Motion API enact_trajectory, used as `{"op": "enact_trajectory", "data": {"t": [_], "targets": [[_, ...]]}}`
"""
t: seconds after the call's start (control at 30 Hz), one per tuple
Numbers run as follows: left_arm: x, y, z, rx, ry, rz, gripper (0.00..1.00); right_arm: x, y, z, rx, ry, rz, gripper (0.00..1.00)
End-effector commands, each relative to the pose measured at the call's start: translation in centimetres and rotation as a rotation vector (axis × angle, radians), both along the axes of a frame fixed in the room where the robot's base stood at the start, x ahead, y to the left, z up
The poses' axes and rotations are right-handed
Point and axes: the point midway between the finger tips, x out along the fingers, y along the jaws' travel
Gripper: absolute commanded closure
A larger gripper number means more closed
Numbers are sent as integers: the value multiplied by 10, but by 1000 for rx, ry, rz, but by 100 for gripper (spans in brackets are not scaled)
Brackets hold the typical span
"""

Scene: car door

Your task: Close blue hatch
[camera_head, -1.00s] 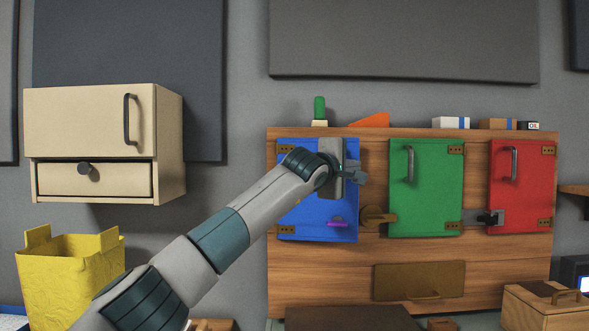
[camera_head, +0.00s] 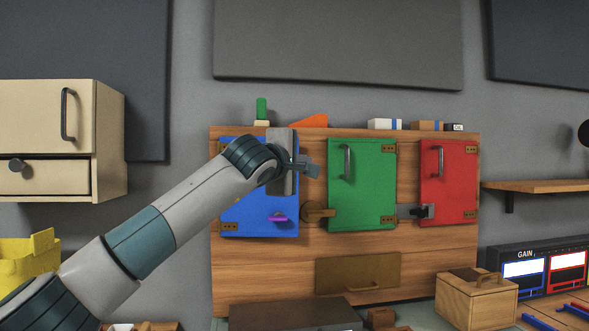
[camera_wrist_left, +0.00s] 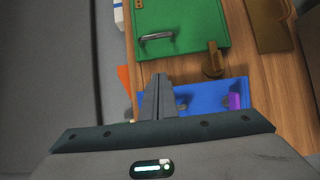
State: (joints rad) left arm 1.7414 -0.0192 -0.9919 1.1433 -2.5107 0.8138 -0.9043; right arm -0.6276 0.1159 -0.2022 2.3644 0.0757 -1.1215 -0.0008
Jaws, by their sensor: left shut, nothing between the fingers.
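The blue hatch (camera_head: 258,205) is the leftmost of three doors on the wooden cabinet. Its panel looks flat against the cabinet front, but I cannot tell if it is fully flush. A small purple piece (camera_head: 278,218) sits on its lower right part. A brown latch (camera_head: 316,211) is on the wood just right of the hatch. My left gripper (camera_head: 312,168) is in front of the hatch's upper right edge and hides part of it. In the left wrist view its fingers (camera_wrist_left: 157,97) are together and empty, over the blue hatch (camera_wrist_left: 207,98). My right gripper is not in view.
The green door (camera_head: 362,190) and red door (camera_head: 448,185) are right of the hatch and look closed. A beige cabinet (camera_head: 60,135) hangs at left. A wooden box (camera_head: 476,300) stands at lower right.

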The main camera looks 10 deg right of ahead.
Motion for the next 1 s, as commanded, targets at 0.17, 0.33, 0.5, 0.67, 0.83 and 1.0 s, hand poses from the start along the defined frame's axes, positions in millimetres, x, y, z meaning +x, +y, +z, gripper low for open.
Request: {"op": "enact_trajectory", "data": {"t": [0.17, 0.33, 0.5, 0.67, 0.83, 1.0], "targets": [[-23, -9, -1, 1, -1, -1, 100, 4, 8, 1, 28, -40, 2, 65], [-33, -13, 0, 0, 0, 1, 100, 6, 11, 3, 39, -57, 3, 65], [-35, -13, 0, -1, 1, 1, 100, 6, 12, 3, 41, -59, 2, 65], [-34, -13, 0, -1, 1, 1, 100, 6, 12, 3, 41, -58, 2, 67], [-36, -17, -7, -16, 16, -21, 100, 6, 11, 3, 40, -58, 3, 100], [-45, -34, -36, -103, 95, -131, 100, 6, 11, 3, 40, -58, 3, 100]]}}
